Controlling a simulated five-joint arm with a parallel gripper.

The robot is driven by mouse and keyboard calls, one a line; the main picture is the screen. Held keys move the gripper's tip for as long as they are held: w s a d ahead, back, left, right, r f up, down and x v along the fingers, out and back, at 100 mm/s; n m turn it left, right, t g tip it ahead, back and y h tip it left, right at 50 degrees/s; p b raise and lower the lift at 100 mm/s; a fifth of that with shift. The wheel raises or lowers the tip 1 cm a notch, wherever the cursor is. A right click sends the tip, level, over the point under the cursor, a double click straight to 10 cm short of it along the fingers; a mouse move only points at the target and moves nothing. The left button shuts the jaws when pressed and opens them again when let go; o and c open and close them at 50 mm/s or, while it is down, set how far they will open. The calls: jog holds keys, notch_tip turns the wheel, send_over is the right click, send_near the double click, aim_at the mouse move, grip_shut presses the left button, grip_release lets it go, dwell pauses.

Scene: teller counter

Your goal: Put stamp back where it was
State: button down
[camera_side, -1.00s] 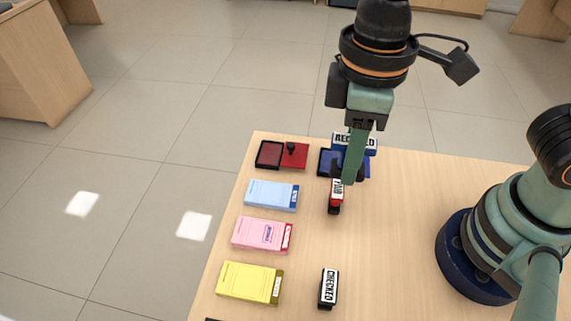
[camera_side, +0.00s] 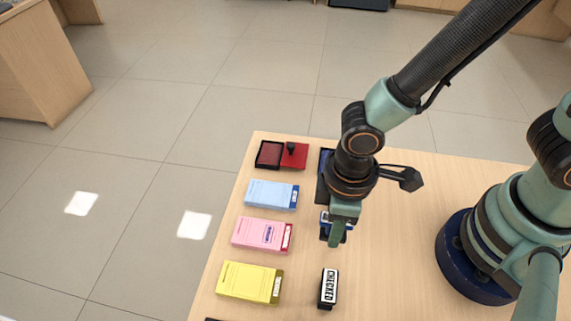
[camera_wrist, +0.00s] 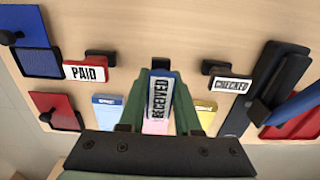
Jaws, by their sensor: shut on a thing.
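The blue RECEIVED stamp (camera_wrist: 160,98) is between the fingers of my gripper (camera_side: 337,238), which is shut on it. In the side view only small blue and white parts of the stamp (camera_side: 325,221) show around the finger. The gripper is right of the pink slip (camera_side: 260,235). The red PAID stamp (camera_wrist: 86,72) stands to the left in the wrist view, and the black CHECKED stamp (camera_wrist: 230,83) to the right. The CHECKED stamp (camera_side: 328,288) also shows nearer the front in the side view. I cannot tell if the held stamp touches the counter.
A blue slip (camera_side: 271,195) and a yellow slip (camera_side: 248,282) lie along the left side. A red ink pad (camera_side: 269,154) is at the back left. A blue pad (camera_wrist: 38,62) is partly hidden in the side view. Counter right of the gripper is free.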

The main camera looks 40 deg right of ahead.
jog(key=shift+f, duration=1.9)
jog(key=shift+f, duration=0.1)
jog(key=c, duration=0.6)
grip_release()
notch_tip(320, 180, up, 12)
jog(key=shift+r, duration=0.1)
jog(key=w+d+r+m+t, duration=0.2)
jog(key=w+d+r+m, duration=0.1)
jog(key=d, duration=0.4)
jog(key=w+d+r+m+t, duration=0.1)
jog(key=w+d+r+m, duration=0.2)
jog(key=d+r, duration=0.2)
jog(key=w+d+r+m+t, duration=0.2)
jog(key=w+d+r+m, duration=0.1)
jog(key=d, duration=0.6)
jog(key=shift+w+d+r+t, duration=0.2)
jog(key=shift+w+r+t, duration=0.1)
jog(key=shift+r, duration=0.25)
